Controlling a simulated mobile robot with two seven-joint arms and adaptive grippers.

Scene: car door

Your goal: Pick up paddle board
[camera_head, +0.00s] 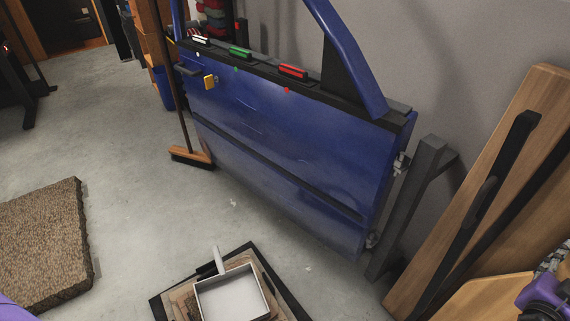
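A square, paddle-shaped board (232,297) with a pale face, a raised grey rim and a short handle pointing up lies at the bottom centre. It looks like the paddle board and rests on a stack of flat pieces with a black-edged sheet (258,252) beneath. Its lower edge is close to the picture's bottom. Neither of my grippers can be made out. A purple shape shows at the bottom left corner, with no gripper fingers visible on it.
A blue car door (285,140) stands behind, with white, green and red blocks along its ledge. A broom (191,158) leans on it. A grey post (405,215) and long wooden boards (500,150) stand right. A purple-and-black object (543,292) sits lower right. A thick brown slab (45,240) lies left.

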